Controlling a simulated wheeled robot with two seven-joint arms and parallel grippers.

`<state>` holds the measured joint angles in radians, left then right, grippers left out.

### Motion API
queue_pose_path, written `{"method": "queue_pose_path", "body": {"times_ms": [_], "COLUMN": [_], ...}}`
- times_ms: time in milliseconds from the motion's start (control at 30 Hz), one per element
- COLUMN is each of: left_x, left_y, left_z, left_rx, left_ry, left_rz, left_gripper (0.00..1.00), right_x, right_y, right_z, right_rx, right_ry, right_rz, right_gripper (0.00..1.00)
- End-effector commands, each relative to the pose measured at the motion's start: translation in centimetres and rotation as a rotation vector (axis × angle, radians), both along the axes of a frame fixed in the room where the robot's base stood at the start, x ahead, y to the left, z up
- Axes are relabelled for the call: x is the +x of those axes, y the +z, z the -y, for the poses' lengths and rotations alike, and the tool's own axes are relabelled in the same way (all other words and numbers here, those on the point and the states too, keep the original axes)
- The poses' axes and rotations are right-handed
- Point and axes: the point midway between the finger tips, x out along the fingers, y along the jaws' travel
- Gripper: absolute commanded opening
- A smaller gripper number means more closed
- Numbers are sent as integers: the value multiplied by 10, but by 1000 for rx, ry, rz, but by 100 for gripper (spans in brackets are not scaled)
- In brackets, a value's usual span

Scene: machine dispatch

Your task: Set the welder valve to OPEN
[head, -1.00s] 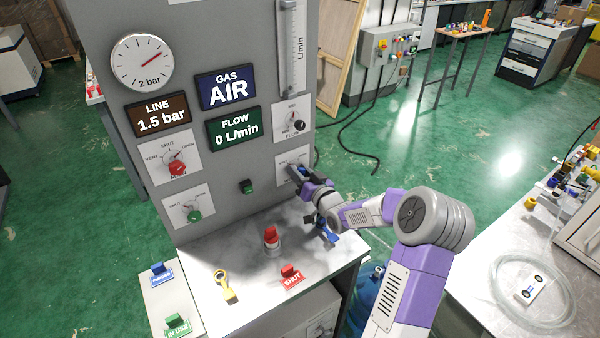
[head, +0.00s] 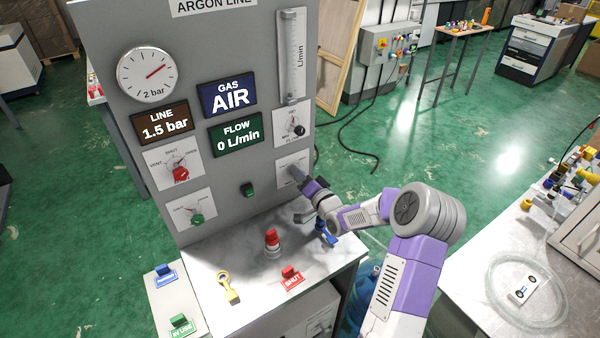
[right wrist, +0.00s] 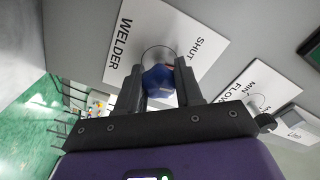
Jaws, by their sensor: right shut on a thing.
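The welder valve plate (right wrist: 125,47), white and lettered WELDER and SHUT, is on the grey panel in the right wrist view. Its blue knob (right wrist: 158,84) sits between the two dark fingers of my right gripper (right wrist: 160,88), which is shut on it. In the head view the same plate (head: 285,164) is partly covered by my right gripper (head: 301,177), and the knob is hidden there. The plate's OPEN mark and the knob's exact pointing are not readable. My left gripper is not in view.
The panel holds a red-knob valve (head: 180,174), a green-knob valve (head: 196,220) and a black flow knob (head: 299,130). On the ledge are a red button (head: 272,238), a yellow wrench (head: 228,288), a red SHUT tag (head: 291,281) and a blue tag (head: 328,238).

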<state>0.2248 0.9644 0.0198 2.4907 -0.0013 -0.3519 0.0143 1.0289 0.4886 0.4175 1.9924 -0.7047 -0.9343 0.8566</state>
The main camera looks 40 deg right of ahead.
Motion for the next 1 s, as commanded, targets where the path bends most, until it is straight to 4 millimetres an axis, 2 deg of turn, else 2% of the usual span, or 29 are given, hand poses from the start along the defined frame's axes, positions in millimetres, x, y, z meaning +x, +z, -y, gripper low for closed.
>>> {"method": "queue_pose_path", "body": {"times_ms": [600, 1000], "left_x": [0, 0], "left_y": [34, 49], "left_z": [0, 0], "left_rx": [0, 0], "left_ry": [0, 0], "left_rz": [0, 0], "left_gripper": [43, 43], "right_x": [0, 0], "right_y": [1, 0], "right_z": [1, 1], "right_rx": [579, 857], "right_ry": [-1, -1], "right_rz": [65, 96], "right_gripper": [5, 5]}}
